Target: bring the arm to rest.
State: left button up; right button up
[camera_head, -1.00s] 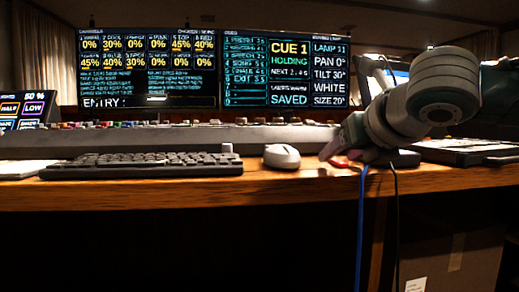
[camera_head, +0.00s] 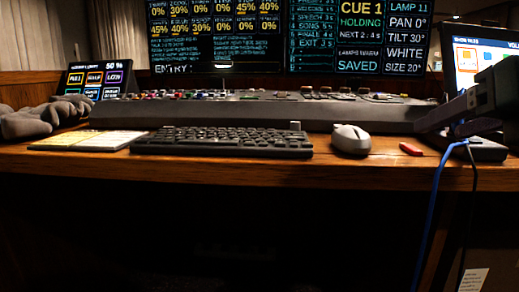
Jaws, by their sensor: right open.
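My right gripper (camera_head: 450,122) comes in dark at the right edge. Its fingers point left and down, apart and with nothing seen between them. It is in front of the right laptop screen and above the small black box (camera_head: 482,149) with the cables. In this view I cannot tell whether it touches the box or the console. The rest of my right arm is out of view. My left gripper does not show.
A red object (camera_head: 411,149) lies between the grey mouse (camera_head: 350,140) and the box. A keyboard (camera_head: 222,141), yellowish sheet (camera_head: 85,140) and grey lumpy thing (camera_head: 40,119) lie leftward. The long console (camera_head: 260,113) stands behind. A blue cable (camera_head: 433,210) hangs over the front edge.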

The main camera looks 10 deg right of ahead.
jog(key=s+a+r+m+g+y+p, duration=0.2)
jog(key=s+a+r+m+p, duration=0.25)
jog(key=p, duration=0.45)
jog(key=s+a+r+m+g+y+p, duration=0.15)
jog(key=a+r+m+p, duration=0.25)
jog(key=a+m+p, duration=0.4)
jog(key=s+d+r+m+g+p, duration=0.1)
jog(key=s+r+m+g+p, duration=0.25)
jog(key=s+m+p, duration=0.65)
jog(key=s+d+r+m+g+p, duration=0.2)
jog(key=s+r+m+p, duration=0.3)
jog(key=s+m+p, duration=0.5)
notch_tip(320, 180, up, 36)
jog(key=w+n+p, duration=0.2)
jog(key=w+p, duration=0.1)
jog(key=p, duration=3.4)
jog(key=shift+a+h, duration=0.15)
jog(key=shift+h, duration=0.2)
jog(key=shift+s, duration=0.1)
